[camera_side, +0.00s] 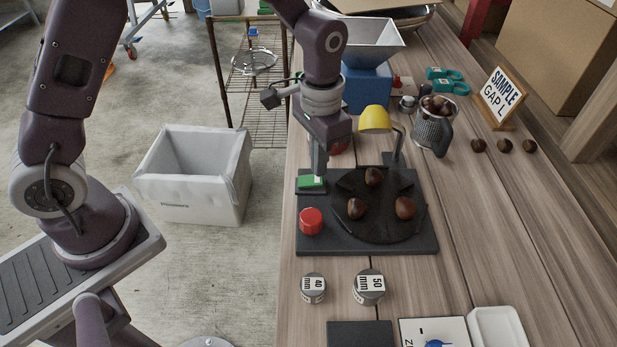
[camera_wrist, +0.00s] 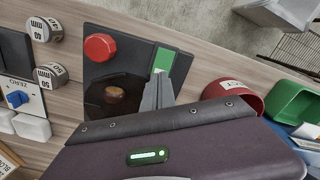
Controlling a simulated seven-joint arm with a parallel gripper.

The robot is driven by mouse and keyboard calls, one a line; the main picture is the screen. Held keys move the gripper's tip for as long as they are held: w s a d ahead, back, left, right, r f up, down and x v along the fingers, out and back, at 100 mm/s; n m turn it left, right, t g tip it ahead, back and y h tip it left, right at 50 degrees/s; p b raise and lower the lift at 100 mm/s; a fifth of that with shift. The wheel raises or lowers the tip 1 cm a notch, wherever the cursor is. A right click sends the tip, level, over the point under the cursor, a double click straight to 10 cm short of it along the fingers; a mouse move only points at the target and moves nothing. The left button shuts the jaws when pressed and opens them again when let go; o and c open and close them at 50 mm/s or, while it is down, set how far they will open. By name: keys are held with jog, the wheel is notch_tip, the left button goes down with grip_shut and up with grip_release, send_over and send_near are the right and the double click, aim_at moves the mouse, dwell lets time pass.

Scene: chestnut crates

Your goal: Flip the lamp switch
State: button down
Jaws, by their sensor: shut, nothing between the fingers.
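A black base plate (camera_side: 420,240) on the wooden table carries a lamp with a yellow shade (camera_side: 375,119); no clear glow shows under it. A green and white rocker switch (camera_side: 311,182) sits at the plate's back left corner. It also shows in the wrist view (camera_wrist: 164,59), with both its green and white parts visible. My gripper (camera_side: 320,172) is shut and empty, pointing down right at the switch. In the wrist view its fingertips (camera_wrist: 158,84) lie close to the switch's near end; I cannot tell whether they touch it.
A red button (camera_side: 311,221) stands in front of the switch. A dark round turntable (camera_side: 378,232) holds three chestnuts. A red bowl (camera_wrist: 233,93) and green container (camera_wrist: 292,102) lie beside the plate. A metal chestnut-filled mug (camera_side: 433,132) stands behind right.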

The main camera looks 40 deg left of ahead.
jog(key=shift+f, duration=1.05)
dwell(0.4)
jog(key=shift+r, duration=3.55)
jog(key=s+a+r+n+t, duration=0.15)
jog(key=s+a+r, duration=0.25)
jog(key=s+r, duration=0.55)
jog(key=s+a+r+t, duration=0.2)
jog(key=s, duration=0.4)
jog(key=s+a+r+n+t, duration=0.1)
jog(key=s+a+r+t, duration=0.1)
jog(key=s, duration=0.4)
